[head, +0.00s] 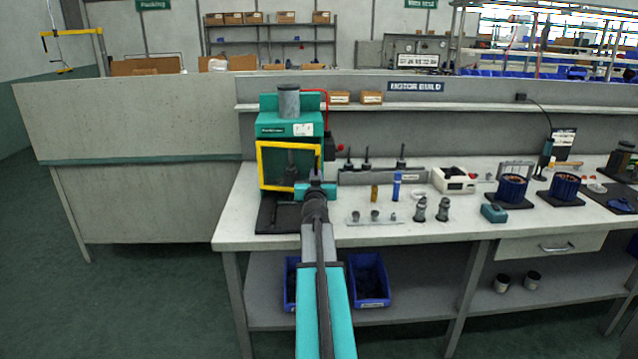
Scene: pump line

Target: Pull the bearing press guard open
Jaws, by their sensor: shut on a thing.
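The bearing press (270,106) is a teal machine at the left end of the bench, with a grey cylinder on top. Its guard (259,165) is a yellow-framed panel across the front, and dark tooling shows through it. The guard looks roughly flat against the press front; I cannot tell whether there is a small gap. My gripper (312,184) is at the lower right of the guard, shut on the guard's handle as far as I can tell. My own wrist hides the handle and the jaws.
On the bench (385,235), right of the press, stand a grey rack (385,176), small parts and a white box (453,180). Blue bins (369,281) sit on the shelf below. A partition (140,120) stands left. The floor in front at left is clear.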

